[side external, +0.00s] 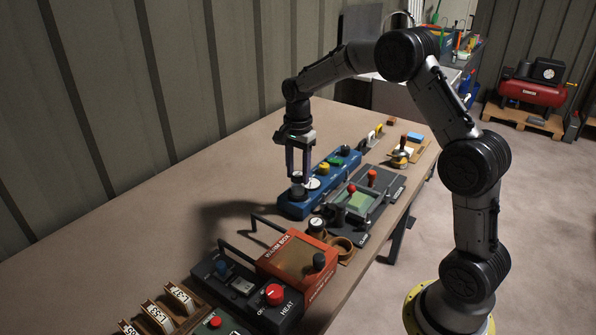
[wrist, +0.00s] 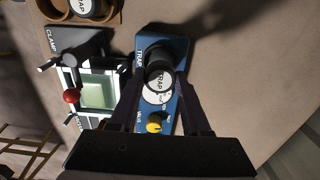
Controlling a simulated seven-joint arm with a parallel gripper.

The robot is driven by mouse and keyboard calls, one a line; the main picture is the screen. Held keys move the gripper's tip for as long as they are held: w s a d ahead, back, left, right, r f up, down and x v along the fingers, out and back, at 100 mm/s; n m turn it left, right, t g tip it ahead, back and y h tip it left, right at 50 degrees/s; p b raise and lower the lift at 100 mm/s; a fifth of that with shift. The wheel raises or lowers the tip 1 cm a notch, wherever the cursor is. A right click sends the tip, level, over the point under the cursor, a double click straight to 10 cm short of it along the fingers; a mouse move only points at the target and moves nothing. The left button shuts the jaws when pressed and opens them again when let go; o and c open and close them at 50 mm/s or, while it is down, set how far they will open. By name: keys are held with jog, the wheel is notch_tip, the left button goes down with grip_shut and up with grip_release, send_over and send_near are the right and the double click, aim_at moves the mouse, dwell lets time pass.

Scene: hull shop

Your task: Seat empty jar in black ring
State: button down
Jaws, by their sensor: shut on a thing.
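My gripper (side external: 300,181) points down over the near end of a blue panel (side external: 322,188) lettered TRAP.
A white dial and colored knobs line the blue panel. A clamp unit (side external: 362,201) with red knobs stands beside it. Another lidded jar (side external: 316,224) sits near a tan cup (side external: 342,248). A red warm box (side external: 297,260) is closer. The tabletop toward the wall is clear.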

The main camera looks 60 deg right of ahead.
aim_at(298, 174)
jog(key=shift+f, duration=0.6)
jog(key=c, duration=0.6)
grip_release()
jog(key=shift+c, duration=0.2)
notch_tip(298, 174, up, 11)
dwell(0.5)
